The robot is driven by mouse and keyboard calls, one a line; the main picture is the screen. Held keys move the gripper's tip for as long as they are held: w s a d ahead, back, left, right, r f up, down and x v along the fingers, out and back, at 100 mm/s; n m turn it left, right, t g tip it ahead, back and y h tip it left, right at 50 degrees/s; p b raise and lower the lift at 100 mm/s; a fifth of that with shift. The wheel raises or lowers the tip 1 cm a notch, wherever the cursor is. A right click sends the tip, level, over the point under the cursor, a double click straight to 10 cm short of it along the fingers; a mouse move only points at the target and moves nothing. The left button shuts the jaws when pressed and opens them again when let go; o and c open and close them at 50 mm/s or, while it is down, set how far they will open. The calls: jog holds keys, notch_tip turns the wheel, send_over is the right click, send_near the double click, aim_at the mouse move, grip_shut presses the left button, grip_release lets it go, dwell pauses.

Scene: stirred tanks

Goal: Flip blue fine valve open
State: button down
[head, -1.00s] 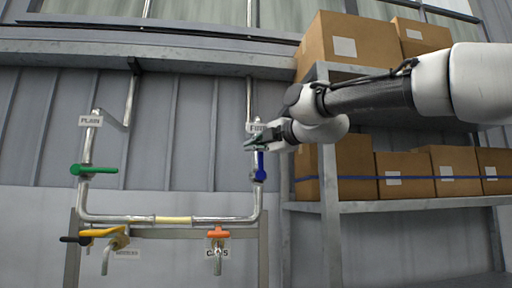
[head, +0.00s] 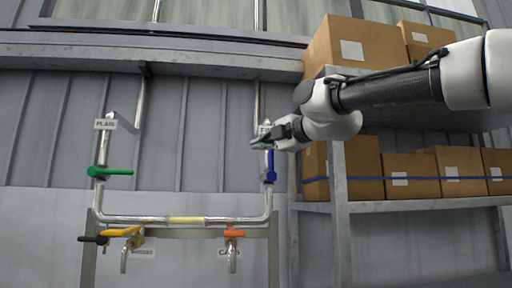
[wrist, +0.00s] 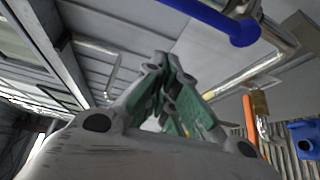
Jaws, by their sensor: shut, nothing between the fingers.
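The blue valve handle (head: 270,163) is on the right-hand upright pipe and stands upright, in line with the pipe. In the wrist view the blue handle (wrist: 222,22) shows at the top, ending in a round tip.
Yellow (head: 122,232), black (head: 93,240) and orange (head: 234,233) handles sit lower. A shelf (head: 395,206) with boxes (head: 412,176) stands close on the right.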

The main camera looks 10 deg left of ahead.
jog(key=v, duration=0.6)
jog(key=shift+f, duration=0.2)
notch_tip(320, 180, down, 15)
jog(key=s+d+m+g+h, duration=0.2)
jog(key=m+g+h, duration=0.15)
jog(key=m, duration=0.55)
jog(key=s+d+f+m+g+h, duration=0.25)
jog(key=d+f+m, duration=0.35)
jog(key=d+f, duration=0.4)
jog(key=s+d+f+m+g+h, duration=0.1)
jog(key=s+d+f+m+h, duration=0.2)
jog(key=s+d+f+m, duration=0.3)
jog(key=s+d+f+m+h, duration=0.3)
jog(key=s+d+f+m, duration=0.4)
jog(key=s+d+f, duration=0.6)
jog(key=d, duration=0.8)
jog(key=shift+g+h, duration=0.3)
jog(key=shift+g, duration=0.1)
